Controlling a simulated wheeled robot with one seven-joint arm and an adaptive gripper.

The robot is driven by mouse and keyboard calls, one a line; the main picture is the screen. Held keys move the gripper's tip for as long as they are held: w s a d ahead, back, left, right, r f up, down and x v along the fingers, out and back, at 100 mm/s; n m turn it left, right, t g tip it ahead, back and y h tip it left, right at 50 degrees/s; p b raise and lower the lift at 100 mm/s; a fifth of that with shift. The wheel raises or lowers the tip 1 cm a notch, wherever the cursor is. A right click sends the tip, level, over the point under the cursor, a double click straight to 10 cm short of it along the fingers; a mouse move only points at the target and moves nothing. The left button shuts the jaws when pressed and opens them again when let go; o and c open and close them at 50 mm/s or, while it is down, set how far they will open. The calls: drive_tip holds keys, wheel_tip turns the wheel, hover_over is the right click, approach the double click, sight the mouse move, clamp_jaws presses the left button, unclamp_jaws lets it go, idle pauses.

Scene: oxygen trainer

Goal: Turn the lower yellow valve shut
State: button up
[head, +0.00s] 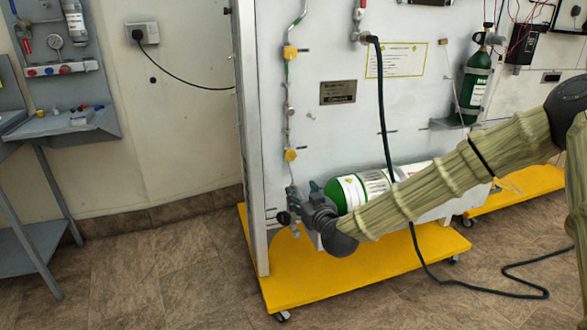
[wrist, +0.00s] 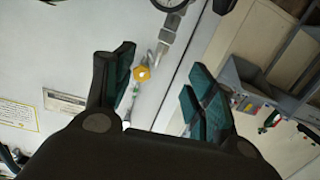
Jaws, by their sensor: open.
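The lower yellow valve (head: 290,155) is on a thin vertical line near the left edge of the upright white panel. An upper yellow valve (head: 290,52) is above it on the same line. My gripper (head: 290,205) is a little below the lower valve in the head view. In the wrist view my gripper (wrist: 160,80) is open and empty, with teal finger pads apart. One yellow valve (wrist: 141,74), apparently the lower one, shows between the fingers, nearer the left one. I cannot tell its distance from the fingertips or its handle's exact angle.
A green and white cylinder (head: 347,194) lies behind my arm on the yellow wheeled base (head: 290,290). A black hose (head: 383,110) hangs down the panel. A round gauge (wrist: 170,4) is at the wrist view's top edge. A grey bench (head: 60,125) stands left.

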drive_tip(key=t, duration=0.1)
approach(291, 157)
drive_tip(key=b+x, duration=0.3)
drive_tip(key=x, duration=0.4)
drive_tip(key=shift+f, duration=0.1)
drive_tip(key=shift+w+a, duration=0.15)
drive_tip(key=shift+w, duration=0.5)
drive_tip(key=c, duration=1)
